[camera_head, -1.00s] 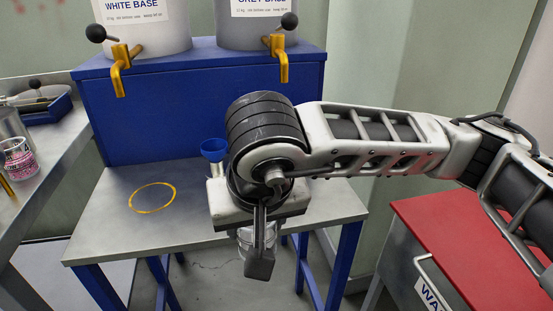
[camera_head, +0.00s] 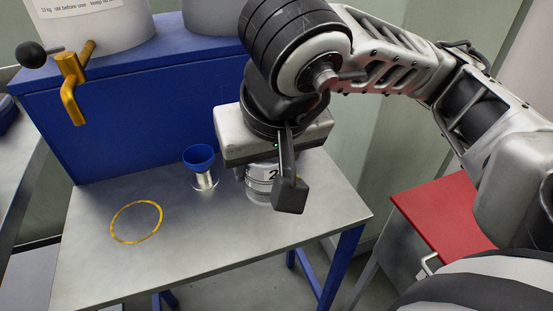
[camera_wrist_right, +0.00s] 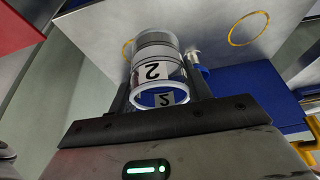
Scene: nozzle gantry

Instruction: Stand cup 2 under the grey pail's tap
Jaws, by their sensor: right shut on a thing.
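Cup 2 (camera_head: 261,186) is a clear cup with a white label reading "2". My right gripper (camera_head: 272,192) is shut on it, one finger in front of the cup. In the wrist view the cup (camera_wrist_right: 157,45) sits between both fingers of the right gripper (camera_wrist_right: 158,85). The cup is over the table's right part; I cannot tell whether its base touches. The grey pail (camera_head: 212,14) is cut off at the top, and its tap is hidden behind my arm. A yellow ring (camera_wrist_right: 127,48) shows partly behind the cup. My left gripper is out of view.
A blue funnel-topped silver piece (camera_head: 200,158) stands close left of the cup. Another yellow ring (camera_head: 136,222) marks the table (camera_head: 190,245) at left, below the white pail's (camera_head: 95,30) yellow tap (camera_head: 72,88). The blue stand (camera_head: 130,120) rises behind. A red-topped unit (camera_head: 435,215) is at right.

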